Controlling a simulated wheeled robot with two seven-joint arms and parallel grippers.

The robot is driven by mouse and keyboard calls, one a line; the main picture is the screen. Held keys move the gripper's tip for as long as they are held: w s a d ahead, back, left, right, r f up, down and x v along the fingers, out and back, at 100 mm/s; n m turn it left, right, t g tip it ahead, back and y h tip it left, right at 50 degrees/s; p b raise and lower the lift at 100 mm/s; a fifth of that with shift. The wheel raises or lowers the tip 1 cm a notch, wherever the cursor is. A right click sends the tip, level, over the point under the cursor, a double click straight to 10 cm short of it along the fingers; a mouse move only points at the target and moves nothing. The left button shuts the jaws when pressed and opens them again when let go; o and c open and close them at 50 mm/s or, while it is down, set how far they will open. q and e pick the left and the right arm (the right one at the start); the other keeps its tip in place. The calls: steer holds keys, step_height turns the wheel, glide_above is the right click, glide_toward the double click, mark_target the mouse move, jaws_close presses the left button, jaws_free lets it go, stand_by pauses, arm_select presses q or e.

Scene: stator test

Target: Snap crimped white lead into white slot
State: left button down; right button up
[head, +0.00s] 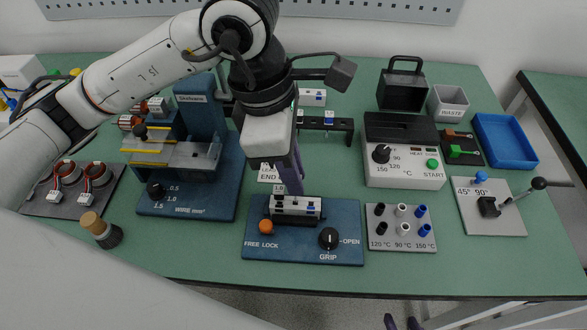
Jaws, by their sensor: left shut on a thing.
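My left gripper (291,178) reaches down from the upper left over the blue grip fixture (285,249). Its fingers are shut, with the tips just above or at the back of the white-and-black slotted block (296,207) on that fixture. The crimped white lead in its grip is too small and too covered to make out, so I cannot tell whether it touches the block. The separate slots are not clear at this size. My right gripper (401,323) shows only as two dark fingertips at the bottom edge, apart and empty, off the table.
The blue wire stripper (190,197) stands left of the fixture. A tray of coloured sleeves (401,242), a heater box (403,176) and a lever plate (497,219) stand to the right. A stator plate (45,203) and a corked bottle (101,231) are at the left.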

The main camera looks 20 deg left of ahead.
arm_select(q)
steer(key=shift+f+b, duration=0.4)
steer(key=shift+b, duration=0.25)
stand_by(0.5)
steer(key=shift+f+b, duration=0.55)
steer(key=shift+b, duration=0.2)
steer(key=shift+f+b, duration=0.6)
steer(key=shift+b, duration=0.2)
stand_by(0.5)
